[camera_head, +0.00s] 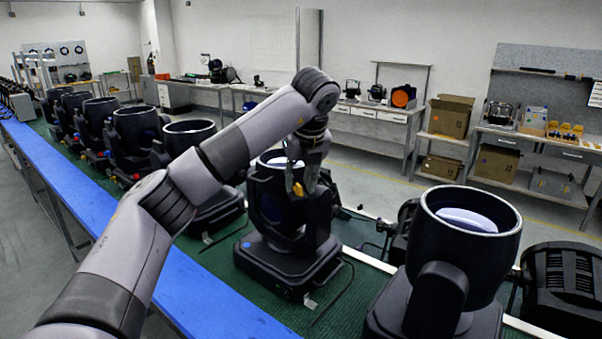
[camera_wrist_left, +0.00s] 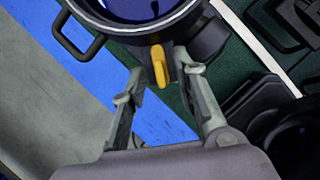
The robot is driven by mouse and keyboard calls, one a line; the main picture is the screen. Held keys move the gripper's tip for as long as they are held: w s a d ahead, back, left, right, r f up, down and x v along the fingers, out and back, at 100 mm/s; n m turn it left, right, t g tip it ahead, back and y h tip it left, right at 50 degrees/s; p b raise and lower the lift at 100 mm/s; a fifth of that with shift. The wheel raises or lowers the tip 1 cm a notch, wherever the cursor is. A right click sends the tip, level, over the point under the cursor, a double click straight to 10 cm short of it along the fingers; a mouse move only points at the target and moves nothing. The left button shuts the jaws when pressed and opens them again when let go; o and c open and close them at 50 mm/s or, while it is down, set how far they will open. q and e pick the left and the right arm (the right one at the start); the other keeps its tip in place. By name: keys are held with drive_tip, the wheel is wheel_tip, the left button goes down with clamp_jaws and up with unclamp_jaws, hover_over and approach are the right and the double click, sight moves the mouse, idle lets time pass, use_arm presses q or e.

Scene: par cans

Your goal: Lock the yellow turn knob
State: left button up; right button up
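The yellow turn knob (camera_wrist_left: 161,72) is on the side of a black par can just below its round rim (camera_wrist_left: 140,28) in the left wrist view. In the head view the knob (camera_head: 298,189) shows as a small yellow patch on the middle par can (camera_head: 280,238). My left gripper (camera_head: 302,176) is at that par can, pointing down. In the left wrist view its fingers (camera_wrist_left: 159,80) are open, one on each side of the knob, with visible gaps. I cannot tell how deep the knob sits between them. My right gripper is not in view.
A large par can (camera_head: 462,245) stands at the right front. A row of par cans (camera_head: 132,132) runs to the back left along the green mat (camera_head: 345,305). A blue strip (camera_head: 90,200) edges the bench. Benches with boxes (camera_head: 450,116) stand behind.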

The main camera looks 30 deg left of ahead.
use_arm(q)
drive_tip(key=v, duration=1.2)
drive_tip(key=shift+f, duration=0.1)
